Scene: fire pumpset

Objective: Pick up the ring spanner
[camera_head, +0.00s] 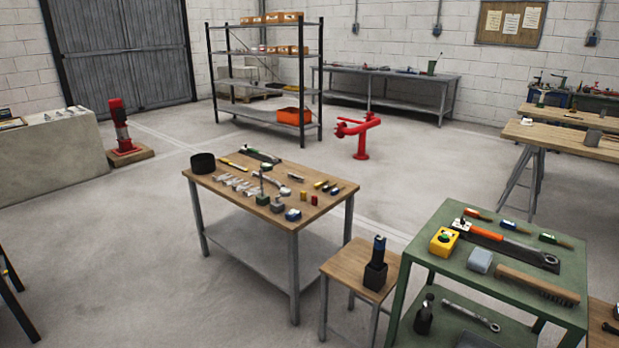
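A silver spanner (470,314) with a ring-shaped end lies on the lower shelf of the green cart (428,240) at the lower right. Several small silver tools (238,185) that look like spanners lie side by side on the wooden table (325,213) in the middle; their ends are too small to tell. Neither of my grippers is in view.
The cart's top holds a yellow box (444,241), a grey block (479,261), a brush (537,284) and a long orange-handled tool (483,231). A wooden stool (346,268) stands left of the cart.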

